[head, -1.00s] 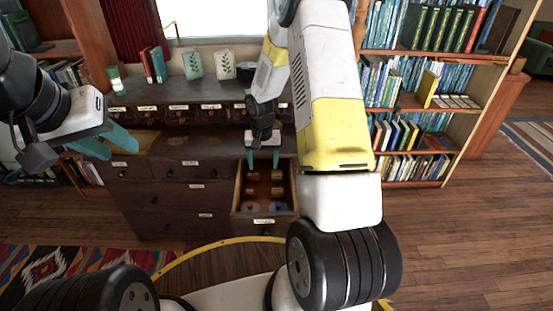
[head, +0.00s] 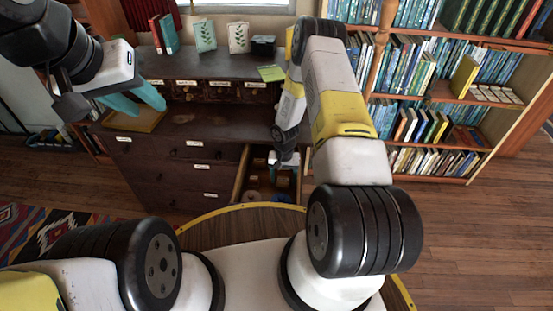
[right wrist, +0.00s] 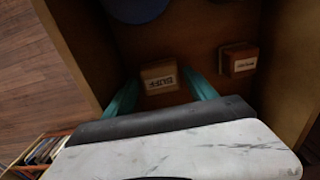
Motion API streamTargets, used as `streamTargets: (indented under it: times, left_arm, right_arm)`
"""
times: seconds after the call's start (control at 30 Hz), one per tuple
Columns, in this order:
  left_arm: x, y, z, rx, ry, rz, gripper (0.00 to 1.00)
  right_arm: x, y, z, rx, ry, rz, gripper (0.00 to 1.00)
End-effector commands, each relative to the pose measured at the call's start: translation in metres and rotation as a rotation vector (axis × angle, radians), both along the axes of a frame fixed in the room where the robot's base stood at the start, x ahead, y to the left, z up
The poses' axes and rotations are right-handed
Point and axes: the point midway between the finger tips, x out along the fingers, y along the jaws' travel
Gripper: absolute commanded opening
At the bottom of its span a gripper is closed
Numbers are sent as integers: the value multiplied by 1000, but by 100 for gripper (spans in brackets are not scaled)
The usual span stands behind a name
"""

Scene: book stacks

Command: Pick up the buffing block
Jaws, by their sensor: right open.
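A small tan block with a white label that seems to read "BUFF", the buffing block (right wrist: 158,78), lies in the open drawer (head: 240,178). In the right wrist view it sits between the two teal fingertips of my right gripper (right wrist: 162,90), with a gap on each side. The right gripper (head: 284,163) is open and points down into the drawer; in the head view it hides part of the drawer's inside. My left gripper (head: 136,100) is open and empty, over the left part of the dark cabinet, away from the drawer.
A second, reddish labelled block (right wrist: 239,60) lies right of the buffing block, and a round blue thing (right wrist: 135,6) lies beyond it. Drawer walls (right wrist: 75,45) stand close around my right gripper. The dark cabinet (head: 190,125) holds books and cards; bookshelves (head: 430,100) stand right.

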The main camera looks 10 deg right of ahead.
Motion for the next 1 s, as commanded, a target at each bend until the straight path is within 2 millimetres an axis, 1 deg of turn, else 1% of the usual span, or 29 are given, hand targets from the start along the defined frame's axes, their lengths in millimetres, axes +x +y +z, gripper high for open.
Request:
streamTargets:
  times: [0.03, 0.1, 0.37, 0.4, 0.47, 0.5, 0.63, 0.67, 0.87, 1.0]
  left_arm:
    - [0, 0, 0, 0, 0, 0, 36]
    - [0, 0, 0, 0, 0, 0, 36]
    - [0, 0, 0, 0, 0, 0, 36]
    - [0, 0, 0, 0, 0, 0, 36]
    - [0, 0, 0, 0, 0, 0, 36]
    - [0, 0, 0, 0, 0, 0, 36]
    - [0, 0, 0, 0, 0, 0, 36]
    - [0, 0, 0, 0, 0, 0, 36]
    - [0, 0, 0, 0, 0, 0, 36]
    - [0, 0, 0, 0, 0, 0, 36]
  right_arm:
    - [0, 0, -7, 0, 0, 0, 65]
    - [1, 0, -13, 0, -1, 1, 65]
    - [1, 0, -16, -1, -2, 0, 65]
    - [1, 0, -16, -1, -2, 0, 62]
    - [1, 0, -16, -1, -2, 0, 50]
    - [1, 0, -16, -1, -2, 0, 42]
    - [1, 0, -16, -1, -2, 1, 16]
    - [1, 0, -15, -1, -2, 1, 13]
    - [1, 0, -15, -1, -2, 1, 13]
    - [2, 0, -10, -1, -3, 1, 13]
